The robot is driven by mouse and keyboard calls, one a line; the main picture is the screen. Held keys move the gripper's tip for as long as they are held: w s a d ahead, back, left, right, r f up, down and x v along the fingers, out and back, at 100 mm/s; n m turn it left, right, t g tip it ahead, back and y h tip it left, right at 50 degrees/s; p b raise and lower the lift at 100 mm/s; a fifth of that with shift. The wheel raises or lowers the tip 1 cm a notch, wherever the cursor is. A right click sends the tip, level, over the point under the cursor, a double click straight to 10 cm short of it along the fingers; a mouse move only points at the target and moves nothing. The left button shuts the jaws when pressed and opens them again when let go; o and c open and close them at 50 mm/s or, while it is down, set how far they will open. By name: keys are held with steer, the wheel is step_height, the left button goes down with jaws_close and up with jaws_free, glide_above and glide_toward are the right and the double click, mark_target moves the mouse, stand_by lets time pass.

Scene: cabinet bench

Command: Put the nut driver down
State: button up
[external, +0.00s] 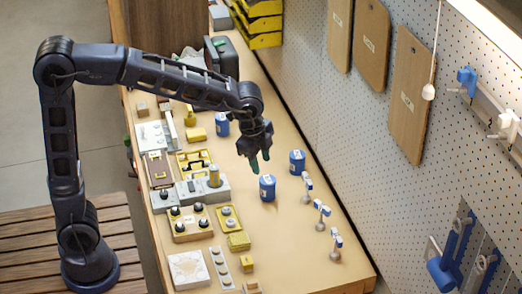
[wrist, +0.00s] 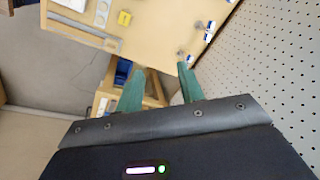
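My gripper (external: 260,165) hangs above the right part of the bench (external: 300,265), over the blue containers. Its two green fingers point down and stand apart. In the wrist view the gripper (wrist: 160,68) also shows a clear gap between its fingers, with nothing held there. I cannot pick out a nut driver for certain in either view. Several small stands with blue and white tops (external: 321,214) are in a row near the wall side of the bench, and small blue-and-white items (wrist: 208,30) show near the bench edge in the wrist view.
A blue container (external: 267,188) stands just below my gripper, another (external: 297,162) to its right and a third (external: 222,124) behind. Knob boards (external: 191,223) and yellow blocks (external: 238,241) line the left side. A pegboard wall (external: 350,130) bounds the right. The front right bench top is bare.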

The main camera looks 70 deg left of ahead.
steer(key=s+a+n, duration=0.1)
steer(key=s+n, duration=0.2)
steer(key=s, duration=0.7)
steer(key=s+a+n+t, duration=0.1)
steer(key=s+n, duration=0.2)
steer(key=s, duration=0.7)
steer(key=s+a+r+n+t, duration=0.1)
steer(key=s+a+n, duration=0.1)
steer(key=s, duration=0.8)
steer(key=shift+s+n+h, duration=0.3)
steer(key=shift+n, duration=0.6)
steer(key=shift+a+r, duration=0.1)
steer(key=shift+a, duration=0.05)
